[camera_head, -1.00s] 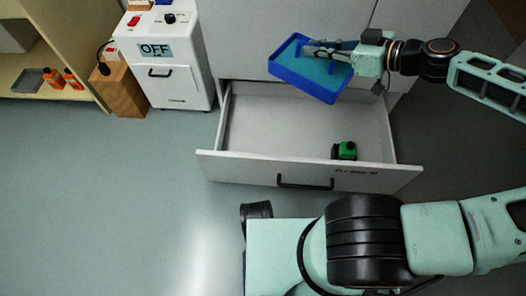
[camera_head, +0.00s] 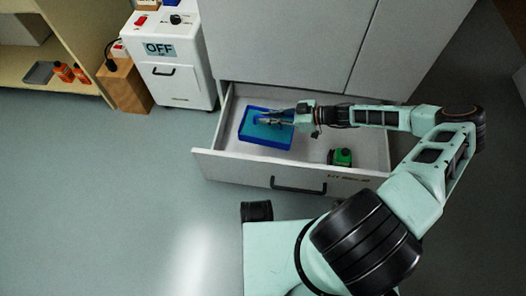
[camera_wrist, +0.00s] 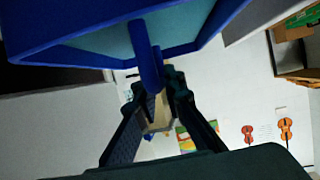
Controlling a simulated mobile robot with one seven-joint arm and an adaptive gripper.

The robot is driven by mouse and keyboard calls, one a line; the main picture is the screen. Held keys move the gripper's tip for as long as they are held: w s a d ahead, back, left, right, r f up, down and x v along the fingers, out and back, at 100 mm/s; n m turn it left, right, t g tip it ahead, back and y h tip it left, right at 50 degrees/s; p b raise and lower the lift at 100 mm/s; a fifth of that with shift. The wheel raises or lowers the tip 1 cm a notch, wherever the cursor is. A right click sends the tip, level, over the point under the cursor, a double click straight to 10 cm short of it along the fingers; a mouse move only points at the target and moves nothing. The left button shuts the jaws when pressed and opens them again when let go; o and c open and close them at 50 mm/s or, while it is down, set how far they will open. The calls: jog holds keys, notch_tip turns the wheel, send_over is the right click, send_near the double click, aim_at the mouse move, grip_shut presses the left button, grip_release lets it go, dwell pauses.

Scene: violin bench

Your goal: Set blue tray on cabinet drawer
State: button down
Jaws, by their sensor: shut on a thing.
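The blue tray (camera_head: 266,141) is inside the open cabinet drawer (camera_head: 310,168), toward its left side. I cannot tell whether the tray touches the drawer floor. My gripper (camera_head: 268,119) reaches in from the right and is shut on the tray. In the wrist view the tray (camera_wrist: 60,40) fills the upper left, and my gripper (camera_wrist: 158,90) has its fingers closed on a blue bar of it. The drawer's handle (camera_head: 298,187) is on its front panel.
A small green and black object (camera_head: 341,157) lies in the drawer at the right front. A white unit marked OFF (camera_head: 172,65) stands left of the cabinet, beside a wooden block (camera_head: 124,86). A shelf (camera_head: 50,60) holds orange bottles (camera_head: 64,72). The floor in front is clear.

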aim_at(267, 133)
jog(key=shift+n+g, duration=0.5)
jog(key=shift+g, duration=0.1)
jog(key=s+f, duration=0.1)
jog(key=f, duration=0.1)
jog(key=s+a+f, duration=0.1)
jog(key=f, duration=0.1)
jog(key=a+f, duration=0.1)
jog(key=f, duration=0.1)
jog(key=shift+s+a, duration=0.2)
jog(key=shift+s, duration=0.2)
jog(key=shift+s+a+f+b, duration=0.1)
jog(key=shift+f+b, duration=0.95)
jog(key=shift+f, duration=1.6)
jog(key=shift+s+f+b, duration=0.1)
jog(key=shift+f+b, duration=0.95)
jog(key=shift+f, duration=1.55)
jog(key=shift+r, duration=0.1)
jog(key=c, duration=2.5)
grip_release()
jog(key=shift+f, duration=0.2)
jog(key=o, duration=0.5)
